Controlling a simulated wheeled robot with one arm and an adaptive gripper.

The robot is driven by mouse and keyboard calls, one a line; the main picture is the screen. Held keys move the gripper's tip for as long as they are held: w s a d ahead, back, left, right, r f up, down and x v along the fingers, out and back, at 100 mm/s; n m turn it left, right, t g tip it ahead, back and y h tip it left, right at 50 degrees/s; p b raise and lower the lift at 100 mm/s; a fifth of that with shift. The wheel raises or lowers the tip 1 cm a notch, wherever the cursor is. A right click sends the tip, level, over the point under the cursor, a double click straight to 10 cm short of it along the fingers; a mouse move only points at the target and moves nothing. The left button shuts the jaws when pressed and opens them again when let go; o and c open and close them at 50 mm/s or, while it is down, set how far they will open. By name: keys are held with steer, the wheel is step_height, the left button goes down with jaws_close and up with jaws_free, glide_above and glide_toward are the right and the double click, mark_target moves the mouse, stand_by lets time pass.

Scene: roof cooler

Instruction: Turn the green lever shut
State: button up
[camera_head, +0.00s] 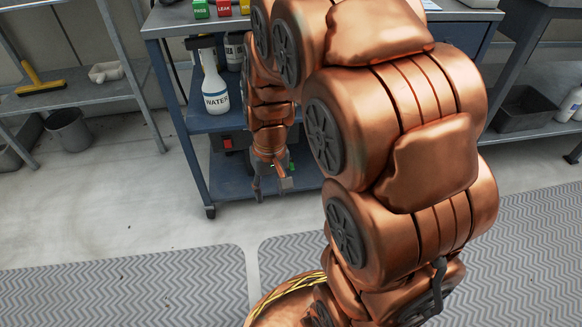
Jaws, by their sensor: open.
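My gripper (272,187) hangs pointing down in front of the cart's lower shelf, its two dark fingers apart and nothing seen between them. A small green piece (292,166) shows just right of the gripper's fingers, partly hidden by them. It may be the green lever, but it is too small to tell its shape or which way it is turned. I cannot tell whether the gripper touches it. A dark box with a red part (228,143) sits behind the gripper on the cart, mostly hidden by my arm.
The blue-grey cart (190,100) bears a white bottle marked WATER (214,88) left of my arm. Green (201,9) and red (224,8) labelled blocks stand on its top. Side shelves hold a yellow brush (38,82) and a dark tray (524,108).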

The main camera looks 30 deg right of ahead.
steer(key=w+d+f+m+t+b, duration=0.1)
steer(key=w+d+f, duration=0.45)
steer(key=w, duration=0.25)
steer(key=w+d+f+m+t+b, duration=0.1)
steer(key=w+d+f+t, duration=0.1)
steer(key=w+d+f, duration=0.5)
steer(key=m+t+h+b, duration=0.1)
steer(key=t+h+b, duration=0.1)
steer(key=h, duration=0.1)
glide_toward(292, 166)
steer(key=b+x, duration=0.3)
steer(key=x, duration=0.5)
steer(key=shift+c, duration=0.3)
jaws_close()
